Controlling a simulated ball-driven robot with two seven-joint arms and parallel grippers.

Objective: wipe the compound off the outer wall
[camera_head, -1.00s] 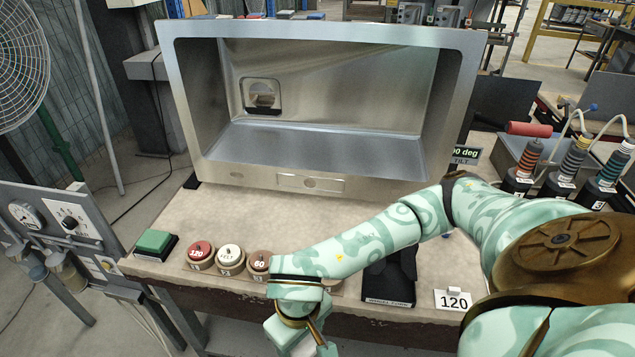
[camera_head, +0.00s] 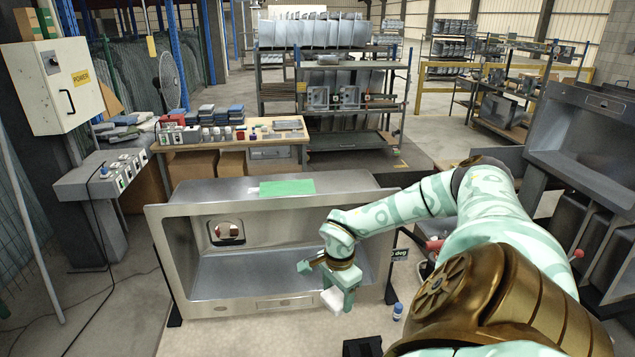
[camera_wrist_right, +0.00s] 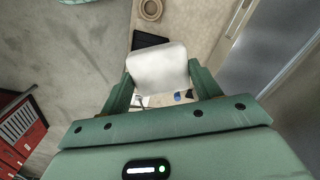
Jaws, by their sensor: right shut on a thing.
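The steel sink (camera_head: 163,229) stands tipped on the bench with its open bowl facing me. A flat green patch (camera_head: 287,187) lies on its upward-facing outer wall, which I take to be the compound. My right gripper (camera_head: 327,284) is in front of the bowl's right part, below and to the right of the patch and apart from it. It is shut on a white pad (camera_head: 332,299). In the right wrist view the white pad (camera_wrist_right: 160,68) sits between both fingers and hides what is behind it. My left gripper is not in view.
A small blue-capped bottle (camera_head: 398,311) stands on the bench right of the gripper. Behind the sink is a table (camera_head: 235,142) with stacked blue and grey blocks. Another sink unit (camera_head: 590,140) stands at the right. The air above the sink's top looks clear.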

